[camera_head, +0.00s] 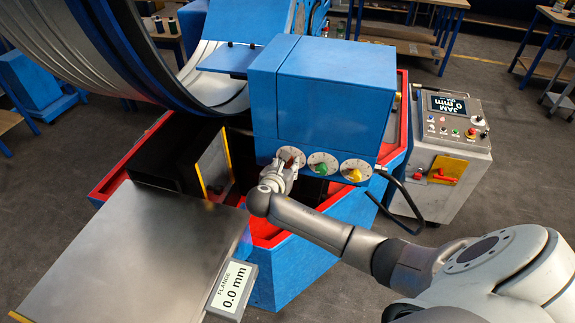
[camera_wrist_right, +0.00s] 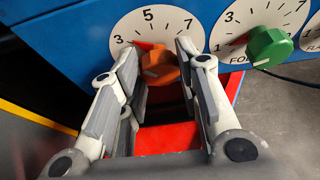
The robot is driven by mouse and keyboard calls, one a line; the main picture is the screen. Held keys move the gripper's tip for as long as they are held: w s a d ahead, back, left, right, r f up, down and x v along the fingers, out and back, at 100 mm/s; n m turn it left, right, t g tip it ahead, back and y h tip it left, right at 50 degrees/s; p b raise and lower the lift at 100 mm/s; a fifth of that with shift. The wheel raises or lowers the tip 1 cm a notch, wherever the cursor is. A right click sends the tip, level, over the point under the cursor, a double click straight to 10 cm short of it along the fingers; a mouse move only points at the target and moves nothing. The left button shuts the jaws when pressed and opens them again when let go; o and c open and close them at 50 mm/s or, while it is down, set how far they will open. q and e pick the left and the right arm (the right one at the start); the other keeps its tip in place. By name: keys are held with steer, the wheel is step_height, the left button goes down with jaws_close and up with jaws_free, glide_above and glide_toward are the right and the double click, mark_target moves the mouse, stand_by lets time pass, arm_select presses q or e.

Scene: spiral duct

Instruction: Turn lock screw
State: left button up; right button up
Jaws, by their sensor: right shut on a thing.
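An orange knob (camera_wrist_right: 161,68) stands on a white dial with numbers on the front of the blue machine housing (camera_head: 330,85). Its red pointer points to the upper left, between the 3 and the 5. My right gripper (camera_head: 284,170) is at this leftmost dial. In the head view the knob is partly hidden by the gripper. My left gripper is not in view. No part is visibly labelled as a lock screw.
A green knob (camera_head: 321,168) and a yellow knob (camera_head: 353,174) sit on dials to the right. A display reading 0.0 mm (camera_head: 231,287) stands beside the steel table (camera_head: 120,250). A control cabinet (camera_head: 452,150) showing JAM and a black cable are at the right.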

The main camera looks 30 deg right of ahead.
steer(key=shift+f+n+g, duration=0.1)
steer(key=shift+n+g, duration=0.2)
steer(key=shift+n, duration=0.2)
stand_by(0.3)
steer(key=o, duration=1)
steer(key=v, duration=1.2)
steer(key=shift+w+a+f, duration=0.1)
steer(key=shift+a, duration=0.1)
